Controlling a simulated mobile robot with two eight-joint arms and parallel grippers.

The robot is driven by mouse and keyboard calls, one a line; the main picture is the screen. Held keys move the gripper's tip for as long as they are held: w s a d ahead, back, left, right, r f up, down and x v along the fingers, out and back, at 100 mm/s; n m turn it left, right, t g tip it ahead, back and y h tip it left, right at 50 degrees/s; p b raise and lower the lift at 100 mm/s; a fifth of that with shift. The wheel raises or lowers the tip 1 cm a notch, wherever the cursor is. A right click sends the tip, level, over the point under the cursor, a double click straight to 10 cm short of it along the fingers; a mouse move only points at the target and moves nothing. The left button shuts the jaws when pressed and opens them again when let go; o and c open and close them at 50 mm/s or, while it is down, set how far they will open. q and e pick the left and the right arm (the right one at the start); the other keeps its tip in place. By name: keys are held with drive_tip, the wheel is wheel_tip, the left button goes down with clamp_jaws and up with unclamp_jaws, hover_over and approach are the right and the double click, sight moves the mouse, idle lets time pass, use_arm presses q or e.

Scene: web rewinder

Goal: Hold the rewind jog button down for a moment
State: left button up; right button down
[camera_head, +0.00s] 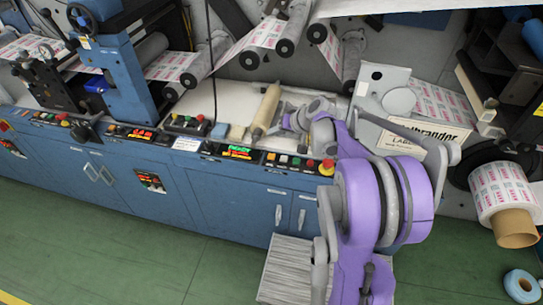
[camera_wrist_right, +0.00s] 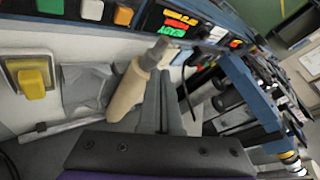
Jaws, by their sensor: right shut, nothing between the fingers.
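A row of coloured push buttons (camera_head: 290,161) sits on the blue cabinet's control panel, right of a lit display and left of a red emergency stop (camera_head: 327,167). I cannot read which one is the rewind jog button. The right wrist view shows a white button (camera_wrist_right: 92,10) and an orange button (camera_wrist_right: 124,14) at the top edge. My right gripper (camera_head: 290,120) is above and behind the panel in the head view, partly hidden by its own arm. Its grey fingers (camera_wrist_right: 165,85) are shut and empty, with no contact on a button visible. My left gripper is out of view.
A tan roller (camera_head: 266,108) lies on the white worktop, close beside the fingers in the wrist view. A yellow block (camera_wrist_right: 32,80) is at the left there. A lit display (camera_head: 228,151) and a black button box (camera_head: 187,124) are farther left. Green floor lies in front.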

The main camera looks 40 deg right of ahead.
drive_tip(key=b, duration=0.4)
hover_over(274, 158)
wheel_tip(274, 158, down, 8)
drive_tip(key=shift+r, duration=0.25)
use_arm(q)
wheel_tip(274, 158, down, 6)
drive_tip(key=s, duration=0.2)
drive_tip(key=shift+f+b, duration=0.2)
drive_tip(key=shift+b, duration=0.2)
use_arm(e)
drive_tip(key=shift+w+f, duration=0.1)
drive_tip(key=shift+f, duration=0.45)
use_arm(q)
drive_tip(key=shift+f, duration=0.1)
use_arm(e)
drive_tip(key=shift+f, duration=0.1)
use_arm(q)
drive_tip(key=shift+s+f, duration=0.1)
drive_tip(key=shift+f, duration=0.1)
use_arm(e)
drive_tip(key=shift+f, duration=0.3)
